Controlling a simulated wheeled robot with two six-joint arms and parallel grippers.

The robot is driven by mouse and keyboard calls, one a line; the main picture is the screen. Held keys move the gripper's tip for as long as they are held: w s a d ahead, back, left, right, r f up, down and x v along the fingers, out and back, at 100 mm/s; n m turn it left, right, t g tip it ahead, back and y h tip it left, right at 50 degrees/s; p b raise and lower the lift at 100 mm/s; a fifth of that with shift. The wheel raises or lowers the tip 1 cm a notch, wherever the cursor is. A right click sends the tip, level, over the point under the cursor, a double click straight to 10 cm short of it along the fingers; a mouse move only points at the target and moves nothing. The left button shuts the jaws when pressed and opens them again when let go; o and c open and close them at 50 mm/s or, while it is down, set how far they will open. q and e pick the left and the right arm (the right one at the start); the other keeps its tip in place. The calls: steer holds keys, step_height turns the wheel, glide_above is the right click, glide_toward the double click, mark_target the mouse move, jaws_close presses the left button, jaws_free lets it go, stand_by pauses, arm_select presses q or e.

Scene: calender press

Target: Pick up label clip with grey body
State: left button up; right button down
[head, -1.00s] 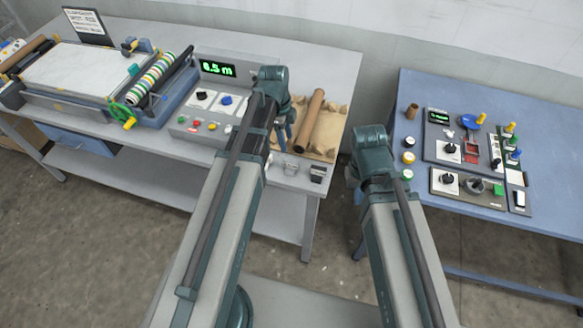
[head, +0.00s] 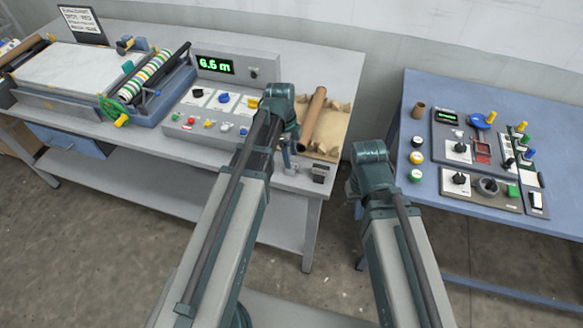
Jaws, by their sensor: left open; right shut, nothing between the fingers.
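Two small clip-like things lie near the front right edge of the grey table. One (head: 320,172) has a dark part and a grey part and is in plain view. The other (head: 291,171), pale grey, is partly hidden by my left gripper (head: 288,158). The picture is too small to tell which is the label clip with grey body. My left gripper points down just above the pale one, to the left of the darker one. It is open, and I see nothing held in it. My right gripper is hidden behind its own wrist, between the two tables.
A brown roll (head: 314,112) lies on brown sheet material (head: 331,128) behind the clips. A control panel (head: 205,138) with knobs and a green display is to the left, beside the press (head: 75,70). The blue table (head: 428,188) at right holds more controls. A gap separates the tables.

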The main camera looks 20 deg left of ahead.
arm_select(q)
step_height(320, 180, down, 3)
steer(key=shift+d+r+b, duration=0.15)
steer(key=shift+r+b, duration=0.05)
steer(key=shift+b, duration=0.6)
arm_select(e)
step_height(320, 180, down, 2)
steer(key=shift+f, duration=0.25)
arm_select(q)
steer(key=shift+r, duration=0.1)
jaws_close()
